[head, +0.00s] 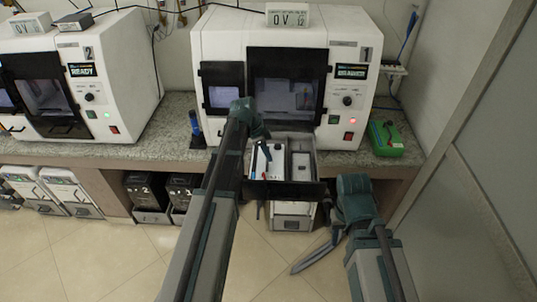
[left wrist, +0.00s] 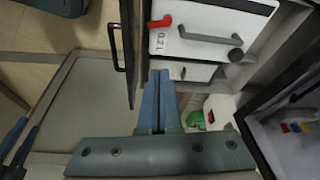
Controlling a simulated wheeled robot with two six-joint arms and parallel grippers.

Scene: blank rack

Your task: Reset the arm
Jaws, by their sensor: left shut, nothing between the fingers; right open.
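My left arm reaches up to the front of the white machine marked 1 (head: 215,40). My left gripper (head: 262,160) is over an open drawer or tray with a dark front (head: 300,190) below that machine. In the left wrist view the left gripper (left wrist: 160,85) shows teal fingers closed together with nothing between them. They point toward a white block with a dark handle and a red tab (left wrist: 200,25). My right gripper (head: 315,250) is low at the right, in front of the counter and over the floor, open and empty.
A second white machine (head: 120,60) reading READY stands at the left. A green box (head: 386,140) lies on the counter's right end. Dark boxes (head: 150,190) and white units (head: 60,190) sit below the counter. The tiled floor at front left is clear. A wall closes the right.

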